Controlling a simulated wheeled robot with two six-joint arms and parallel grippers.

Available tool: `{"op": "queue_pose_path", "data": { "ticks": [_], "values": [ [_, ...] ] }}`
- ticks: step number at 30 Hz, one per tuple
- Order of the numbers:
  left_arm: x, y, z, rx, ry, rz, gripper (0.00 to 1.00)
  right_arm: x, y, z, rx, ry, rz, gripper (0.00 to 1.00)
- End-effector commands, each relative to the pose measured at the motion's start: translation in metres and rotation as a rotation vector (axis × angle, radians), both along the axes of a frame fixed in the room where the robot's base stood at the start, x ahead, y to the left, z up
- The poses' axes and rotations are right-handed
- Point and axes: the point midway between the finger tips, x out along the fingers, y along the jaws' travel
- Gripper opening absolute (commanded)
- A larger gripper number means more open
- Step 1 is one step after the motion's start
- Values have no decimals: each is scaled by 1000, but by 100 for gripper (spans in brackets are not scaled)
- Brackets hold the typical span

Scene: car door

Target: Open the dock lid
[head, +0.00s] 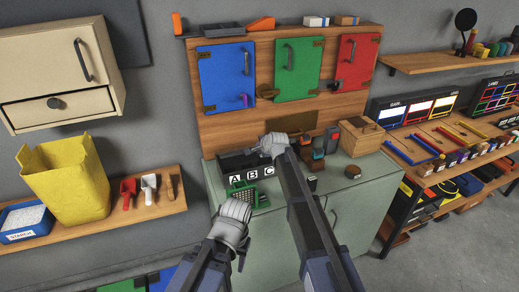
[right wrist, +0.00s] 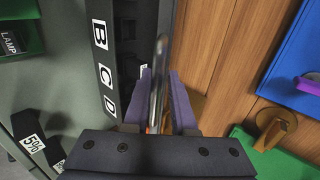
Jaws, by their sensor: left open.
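The dock (head: 240,178) is a black box with white letter labels on the green cabinet top. In the right wrist view its lettered face (right wrist: 105,70) stands close on the left. A grey metal bar handle (right wrist: 160,65) lies between the purple fingers of my right gripper (right wrist: 163,100). Whether the fingers press on it is unclear. In the head view my right gripper (head: 262,148) is over the dock and partly hides it. My left gripper (head: 233,214) is open, low in front of the cabinet near a green basket (head: 242,196); its fingers are mostly hidden.
A wooden board (head: 262,112) behind the cabinet carries blue (head: 222,75), green (head: 297,75) and red (head: 356,62) doors. A wooden box (head: 362,136) and small tools stand right of the dock. A shelf (head: 120,215) with a yellow bag (head: 65,180) is at left.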

Motion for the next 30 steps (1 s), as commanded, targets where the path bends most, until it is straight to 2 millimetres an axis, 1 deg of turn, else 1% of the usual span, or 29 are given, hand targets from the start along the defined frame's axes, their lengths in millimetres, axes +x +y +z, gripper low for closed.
{"op": "queue_pose_path", "data": {
  "ticks": [1,3,5,13,17,20,30],
  "values": [
    [0,0,0,0,0,0,50,0,0,0,0,0,0,30],
    [0,0,0,0,0,0,50,0,0,0,0,0,0,38],
    [0,0,0,0,0,0,50,0,0,0,0,0,0,44],
    [0,0,1,0,0,0,50,-1,0,1,0,0,0,44],
    [0,0,6,0,0,0,50,-6,-2,6,0,0,0,44],
    [0,0,14,0,0,0,50,-13,-4,14,0,0,0,44],
    [0,0,49,0,0,0,50,-52,-16,49,1,0,-1,44]
  ]
}}
